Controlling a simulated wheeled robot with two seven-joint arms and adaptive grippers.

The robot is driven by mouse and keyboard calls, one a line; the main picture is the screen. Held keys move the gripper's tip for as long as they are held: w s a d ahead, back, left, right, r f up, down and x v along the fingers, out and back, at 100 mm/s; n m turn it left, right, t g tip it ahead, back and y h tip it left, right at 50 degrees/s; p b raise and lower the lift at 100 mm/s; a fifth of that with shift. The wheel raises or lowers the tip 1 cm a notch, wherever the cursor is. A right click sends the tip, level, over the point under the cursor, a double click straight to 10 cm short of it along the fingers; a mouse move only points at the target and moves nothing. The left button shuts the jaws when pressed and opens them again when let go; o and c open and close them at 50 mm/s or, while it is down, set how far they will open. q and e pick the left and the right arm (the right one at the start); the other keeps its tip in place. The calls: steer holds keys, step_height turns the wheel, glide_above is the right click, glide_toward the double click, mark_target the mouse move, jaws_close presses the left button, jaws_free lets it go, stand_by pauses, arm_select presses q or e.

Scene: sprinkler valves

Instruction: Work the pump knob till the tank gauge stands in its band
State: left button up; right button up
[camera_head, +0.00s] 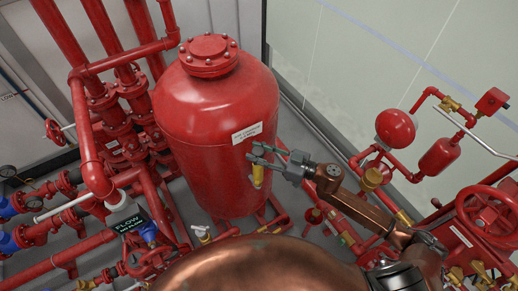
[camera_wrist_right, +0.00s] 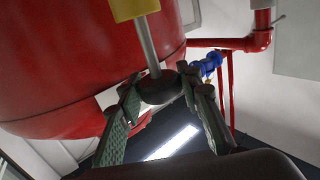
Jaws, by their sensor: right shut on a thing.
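The tank (camera_head: 212,125) is a large red upright cylinder with a bolted lid and a white label. A yellow body (camera_head: 258,174) shows at its right side, and in the right wrist view this yellow body (camera_wrist_right: 135,8) carries a grey stem ending in a dark round knob (camera_wrist_right: 158,90). My right gripper (camera_head: 260,153) is at the tank's right side, shut on the knob, with a finger on each side of it. In the head view the fingers hide the knob. I cannot make out the tank gauge or its band. My left gripper is not in view.
Red pipes and valves crowd the left, with a FLOW display (camera_head: 128,223) and a small dial (camera_head: 8,171). A red handwheel (camera_head: 487,217) and a red ball-shaped vessel (camera_head: 395,128) stand at the right. A pale wall (camera_head: 365,50) is behind.

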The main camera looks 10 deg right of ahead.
steer(key=shift+f+b, duration=0.55)
steer(key=shift+f, duration=1.65)
step_height(320, 180, up, 4)
steer(key=p, duration=0.4)
steer(key=shift+r, duration=0.1)
steer(key=shift+r+p, duration=0.45)
steer(key=shift+p, duration=0.4)
steer(key=o, duration=1.3)
steer(key=shift+f, duration=0.1)
